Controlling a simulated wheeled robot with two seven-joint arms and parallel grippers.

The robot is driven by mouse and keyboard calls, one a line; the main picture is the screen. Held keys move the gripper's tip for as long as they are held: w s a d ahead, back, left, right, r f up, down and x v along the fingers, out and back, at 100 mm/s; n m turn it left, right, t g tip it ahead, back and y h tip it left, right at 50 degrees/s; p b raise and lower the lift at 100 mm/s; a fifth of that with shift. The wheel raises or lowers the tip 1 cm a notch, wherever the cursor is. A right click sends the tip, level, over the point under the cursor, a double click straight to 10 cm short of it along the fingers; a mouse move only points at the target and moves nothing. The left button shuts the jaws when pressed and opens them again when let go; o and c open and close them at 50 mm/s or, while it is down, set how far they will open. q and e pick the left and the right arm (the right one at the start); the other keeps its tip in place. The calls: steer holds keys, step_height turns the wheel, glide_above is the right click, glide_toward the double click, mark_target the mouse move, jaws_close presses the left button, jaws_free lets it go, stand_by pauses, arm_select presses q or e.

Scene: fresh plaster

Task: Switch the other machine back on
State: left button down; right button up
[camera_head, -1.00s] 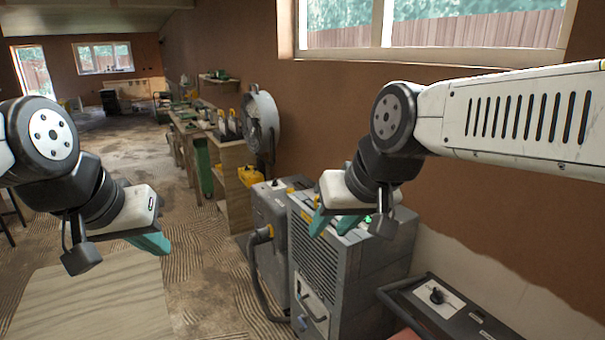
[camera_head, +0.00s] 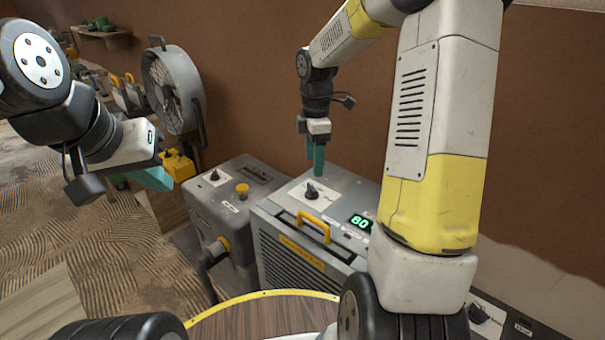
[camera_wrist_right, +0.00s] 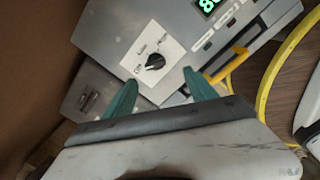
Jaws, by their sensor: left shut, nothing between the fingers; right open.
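A grey machine (camera_head: 277,213) with a slatted front, yellow handle and lit green display (camera_head: 360,222) reading about 80 stands at the centre. Its black knob (camera_head: 312,190) sits on a white plate; the knob also shows in the right wrist view (camera_wrist_right: 155,62). The plate's labels are too small to read surely. A second grey machine (camera_head: 215,207), with a hose, a black knob (camera_head: 214,175) and a yellow knob, stands to its left. My right gripper (camera_head: 316,172) points down, open and empty, over the display machine's top behind the knob. My left gripper (camera_head: 158,180) is shut and empty, left of the machines.
A dark unit with a knob (camera_head: 479,315) is at the lower right, partly behind my right arm. A round wooden top with a yellow rim (camera_head: 262,296) is in front.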

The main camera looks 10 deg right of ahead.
mark_target(313, 186)
steer(key=shift+w+f+n, duration=0.5)
steer(key=shift+w+f, duration=0.25)
steer(key=shift+f, duration=0.3)
step_height(313, 186, down, 8)
steer(key=shift+r, duration=0.2)
steer(key=c, duration=1.4)
